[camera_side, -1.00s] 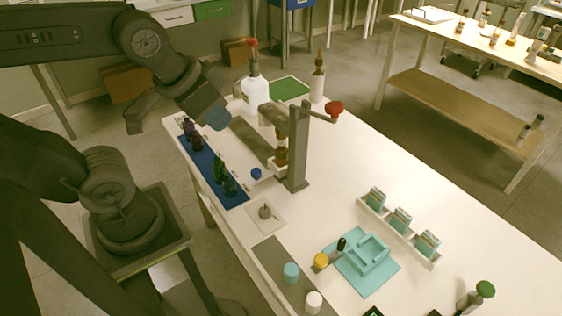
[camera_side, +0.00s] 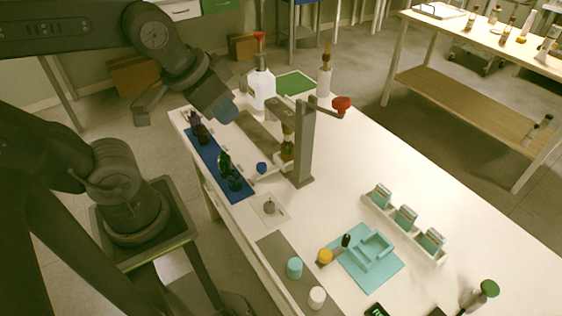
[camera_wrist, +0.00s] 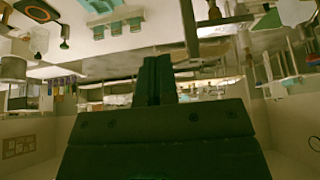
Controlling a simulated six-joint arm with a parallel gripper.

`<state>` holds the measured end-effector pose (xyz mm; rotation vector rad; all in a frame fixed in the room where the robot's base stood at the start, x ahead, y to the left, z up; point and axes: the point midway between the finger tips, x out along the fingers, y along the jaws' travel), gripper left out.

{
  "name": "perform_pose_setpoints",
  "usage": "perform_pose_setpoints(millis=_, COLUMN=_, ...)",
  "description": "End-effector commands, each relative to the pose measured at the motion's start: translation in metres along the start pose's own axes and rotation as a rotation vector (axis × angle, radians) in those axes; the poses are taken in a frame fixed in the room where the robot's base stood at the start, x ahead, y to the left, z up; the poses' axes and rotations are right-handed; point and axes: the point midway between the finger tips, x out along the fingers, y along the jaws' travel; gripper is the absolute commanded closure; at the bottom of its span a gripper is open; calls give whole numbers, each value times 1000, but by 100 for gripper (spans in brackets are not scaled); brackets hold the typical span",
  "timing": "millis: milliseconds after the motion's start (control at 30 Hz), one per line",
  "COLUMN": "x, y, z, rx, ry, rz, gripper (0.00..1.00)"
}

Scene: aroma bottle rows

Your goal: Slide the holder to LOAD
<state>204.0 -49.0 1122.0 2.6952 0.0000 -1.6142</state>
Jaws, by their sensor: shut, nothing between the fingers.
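A grey lever press (camera_side: 304,145) with a red knob (camera_side: 342,103) stands upright at the table's far part in the side view. An amber bottle (camera_side: 287,147) stands beside its column; the holder under it (camera_side: 282,167) is small, pale and partly hidden. I cannot read a LOAD mark.
A blue mat (camera_side: 212,160) with dark bottles lies below my gripper. A white pump bottle (camera_side: 262,88) and a tall bottle (camera_side: 324,82) stand behind the press. A teal fixture (camera_side: 372,250) and a white rack (camera_side: 405,228) stand nearer. The table's right middle is clear.

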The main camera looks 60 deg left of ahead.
Motion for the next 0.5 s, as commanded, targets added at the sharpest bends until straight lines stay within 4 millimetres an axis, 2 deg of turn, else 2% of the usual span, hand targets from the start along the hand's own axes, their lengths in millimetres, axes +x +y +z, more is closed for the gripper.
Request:
perform_pose_setpoints(millis=100, x=0, y=0, z=0, rx=0, ry=0, rz=0, gripper=98)
perform_pose_setpoints(millis=267, x=7, y=-4, z=-6, rx=-20, ry=-25, rz=-7, gripper=83)
perform_pose_setpoints(millis=367, x=23, y=-13, z=-18, rx=-59, ry=-74, rz=-21, gripper=73)
perform_pose_setpoints(millis=500, x=60, y=-36, z=-39, rx=-146, ry=-170, rz=-42, gripper=60)
